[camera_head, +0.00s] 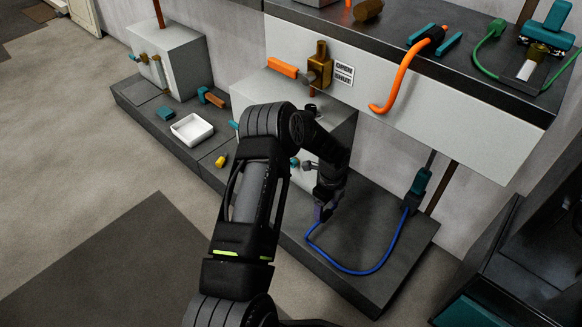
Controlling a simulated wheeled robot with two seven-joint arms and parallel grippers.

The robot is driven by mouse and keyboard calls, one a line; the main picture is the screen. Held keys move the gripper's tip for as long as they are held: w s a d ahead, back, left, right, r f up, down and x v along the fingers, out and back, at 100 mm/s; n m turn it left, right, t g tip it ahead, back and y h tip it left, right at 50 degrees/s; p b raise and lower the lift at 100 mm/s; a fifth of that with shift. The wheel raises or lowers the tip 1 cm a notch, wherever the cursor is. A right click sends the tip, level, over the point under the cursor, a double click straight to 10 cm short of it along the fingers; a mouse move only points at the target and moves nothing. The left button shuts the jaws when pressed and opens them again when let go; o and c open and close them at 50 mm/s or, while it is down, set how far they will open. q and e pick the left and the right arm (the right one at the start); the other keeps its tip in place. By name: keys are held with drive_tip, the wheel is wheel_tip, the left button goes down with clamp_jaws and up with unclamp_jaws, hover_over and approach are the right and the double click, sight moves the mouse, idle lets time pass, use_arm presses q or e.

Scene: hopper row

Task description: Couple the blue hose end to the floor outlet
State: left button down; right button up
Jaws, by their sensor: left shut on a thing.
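The blue hose (372,271) hangs in a loop over the dark plinth at the lower right. One end runs up to a teal fitting (418,187) by the wall. The other end reaches my left gripper (323,212), which is shut on it just above the plinth. The gripper points down, and its fingers hide most of the hose end. I cannot pick out the floor outlet for certain; my left arm covers part of the plinth and the grey box. Small fittings (307,165) show on the box front beside the arm. My right gripper is not in view.
The dark plinth (393,245) runs along the wall. A white tray (192,129) and a yellow piece (221,161) lie left of my arm. A brass valve (320,66) stands beside an OPEN/SHUT sign.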

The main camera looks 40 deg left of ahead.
sight(327, 215)
use_arm(q)
drive_tip(key=shift+d, duration=0.2)
drive_tip(key=shift+f, duration=0.1)
drive_tip(key=shift+f+b, duration=0.95)
drive_tip(key=shift+f, duration=0.2)
drive_tip(key=shift+f+b, duration=0.45)
drive_tip(key=shift+f, duration=0.55)
drive_tip(key=shift+c, duration=0.6)
unclamp_jaws()
drive_tip(key=shift+r+p, duration=1.05)
drive_tip(key=shift+r, duration=0.5)
